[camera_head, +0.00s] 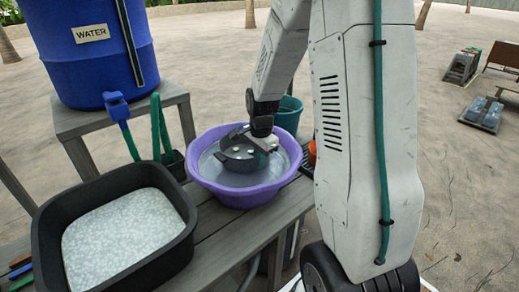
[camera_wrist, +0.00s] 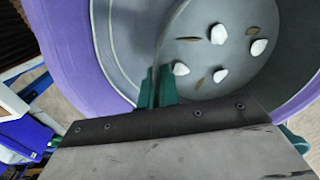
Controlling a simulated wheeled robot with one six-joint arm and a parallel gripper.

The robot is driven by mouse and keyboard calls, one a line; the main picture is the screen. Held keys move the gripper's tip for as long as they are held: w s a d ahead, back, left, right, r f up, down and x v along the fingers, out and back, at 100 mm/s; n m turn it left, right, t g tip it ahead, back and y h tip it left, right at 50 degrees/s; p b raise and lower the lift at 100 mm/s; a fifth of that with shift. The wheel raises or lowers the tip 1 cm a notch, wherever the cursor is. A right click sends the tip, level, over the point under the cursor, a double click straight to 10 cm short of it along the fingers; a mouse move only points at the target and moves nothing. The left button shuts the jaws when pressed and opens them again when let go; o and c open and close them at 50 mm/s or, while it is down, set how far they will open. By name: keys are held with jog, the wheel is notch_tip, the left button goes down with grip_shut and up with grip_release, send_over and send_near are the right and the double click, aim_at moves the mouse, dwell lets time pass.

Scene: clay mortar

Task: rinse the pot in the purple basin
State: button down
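The purple basin (camera_head: 236,195) stands on the slatted bench, with greyish water visible inside. The dark grey pot (camera_head: 238,163) sits in the basin, its lower part at the water. In the wrist view, the pot (camera_wrist: 237,88) holds several white pebbles (camera_wrist: 218,34) and a few brown leaf-like bits. The purple basin wall (camera_wrist: 72,50) shows around it. My gripper (camera_head: 268,143) is over the basin at the pot's rim. Its green fingers (camera_wrist: 156,88) lie on both sides of the pot's wall and appear shut on it. The fingertips are partly hidden.
A black tub (camera_head: 185,240) of pale pebbles stands front left of the basin. A blue water barrel (camera_head: 90,65) is behind it on a stand. A blue-handled tool (camera_head: 119,108) and green upright pieces (camera_head: 157,125) stand between them. A teal bucket (camera_head: 289,112) is behind the basin.

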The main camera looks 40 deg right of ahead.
jog(key=shift+f, duration=4.1)
jog(key=shift+f, duration=0.2)
jog(key=shift+f, duration=0.35)
jog(key=shift+r, duration=0.15)
